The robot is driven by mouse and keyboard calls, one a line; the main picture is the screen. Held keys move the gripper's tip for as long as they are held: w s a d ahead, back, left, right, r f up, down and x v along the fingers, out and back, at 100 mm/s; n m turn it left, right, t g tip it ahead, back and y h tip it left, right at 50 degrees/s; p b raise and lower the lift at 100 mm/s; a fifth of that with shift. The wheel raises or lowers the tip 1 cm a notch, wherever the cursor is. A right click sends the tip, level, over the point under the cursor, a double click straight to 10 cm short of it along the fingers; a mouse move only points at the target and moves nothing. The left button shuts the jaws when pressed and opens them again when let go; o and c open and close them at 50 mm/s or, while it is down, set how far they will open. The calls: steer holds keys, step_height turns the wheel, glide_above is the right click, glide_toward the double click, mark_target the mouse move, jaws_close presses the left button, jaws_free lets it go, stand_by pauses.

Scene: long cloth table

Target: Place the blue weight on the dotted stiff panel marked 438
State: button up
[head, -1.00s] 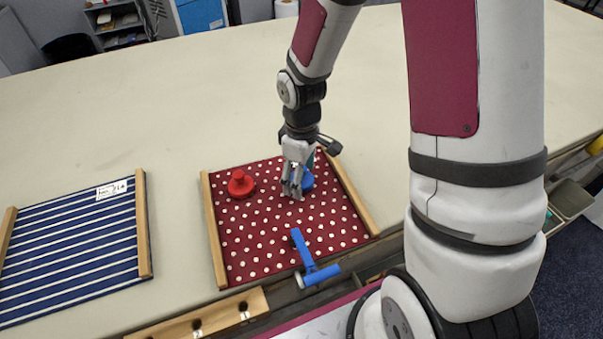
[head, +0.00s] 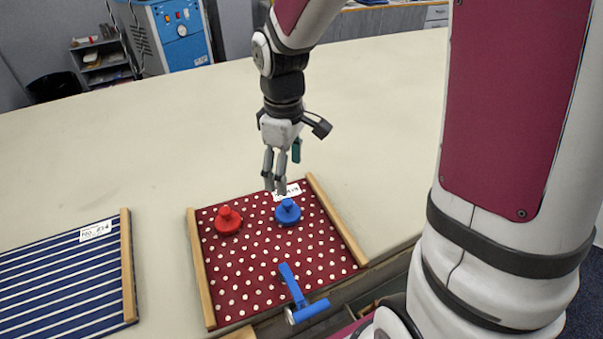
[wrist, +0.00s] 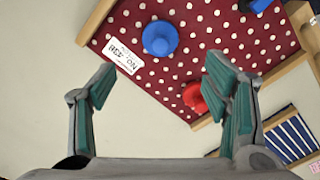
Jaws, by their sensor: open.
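The blue weight (head: 288,213) stands upright on the dark red panel with white dots (head: 245,272), near its far edge. It also shows in the wrist view (wrist: 160,38). The panel's white label reads NO. 438 in the wrist view (wrist: 122,57). My gripper (head: 274,186) is above the panel's far edge, higher than the blue weight and apart from it. Its fingers are spread and empty in the wrist view (wrist: 160,85).
A red weight (head: 228,220) stands on the same panel, left of the blue one. A blue striped panel (head: 60,280) lies to the left. The table beyond is clear.

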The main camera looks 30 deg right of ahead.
steer(key=s+r+m+t, duration=0.4)
steer(key=s+r+m, duration=0.4)
steer(key=s+r, duration=0.6)
steer(key=shift+s+r+t, duration=0.4)
steer(key=shift+s, duration=1.35)
steer(key=shift+d, duration=0.1)
